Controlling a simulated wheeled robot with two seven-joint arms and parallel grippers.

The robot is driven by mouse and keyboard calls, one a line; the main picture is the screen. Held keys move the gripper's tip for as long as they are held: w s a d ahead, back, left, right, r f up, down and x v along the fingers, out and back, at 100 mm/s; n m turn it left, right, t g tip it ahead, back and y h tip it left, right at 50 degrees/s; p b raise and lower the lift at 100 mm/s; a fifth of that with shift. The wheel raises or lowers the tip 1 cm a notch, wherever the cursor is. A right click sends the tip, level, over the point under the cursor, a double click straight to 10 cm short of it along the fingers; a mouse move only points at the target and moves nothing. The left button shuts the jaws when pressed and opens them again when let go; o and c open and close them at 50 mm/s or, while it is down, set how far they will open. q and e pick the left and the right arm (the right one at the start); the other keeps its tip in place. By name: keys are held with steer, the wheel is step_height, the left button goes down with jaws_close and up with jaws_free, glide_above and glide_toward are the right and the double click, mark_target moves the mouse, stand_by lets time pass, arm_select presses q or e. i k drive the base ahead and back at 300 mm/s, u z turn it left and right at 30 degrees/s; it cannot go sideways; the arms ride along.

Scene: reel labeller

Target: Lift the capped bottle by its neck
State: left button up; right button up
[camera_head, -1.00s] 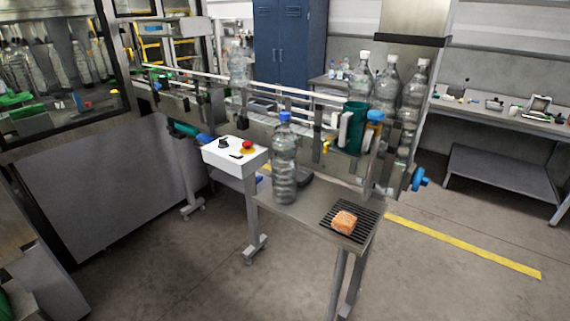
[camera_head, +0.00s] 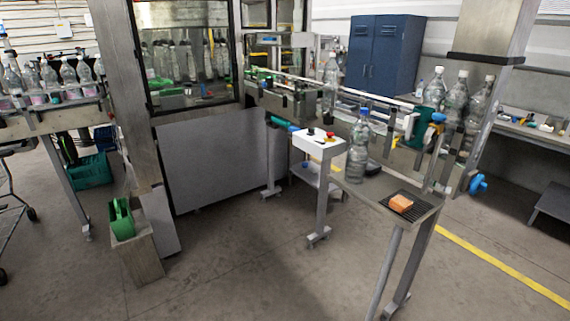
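A clear bottle with a blue cap (camera_head: 358,150) stands upright on a small metal side table (camera_head: 372,190) in front of the conveyor. Its neck and cap are at the top and nothing touches them. Three more clear bottles with white caps (camera_head: 456,105) stand at the right end of the conveyor, and another clear bottle (camera_head: 330,75) stands farther back along it. Neither of my grippers shows in the head view.
An orange block (camera_head: 401,203) lies on a black grate (camera_head: 413,207) beside the bottle. A white control box (camera_head: 318,143) with a red button stands left of it. A pedestal with a green object (camera_head: 122,218) stands at the left. The floor in front is open.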

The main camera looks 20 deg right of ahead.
mark_target(361, 133)
steer(key=u, duration=0.2)
steer(key=k, duration=0.35)
steer(key=u, duration=0.65)
steer(key=i, duration=1.85)
steer(key=z, duration=0.75)
steer(key=i, duration=1.15)
steer(key=z, duration=0.95)
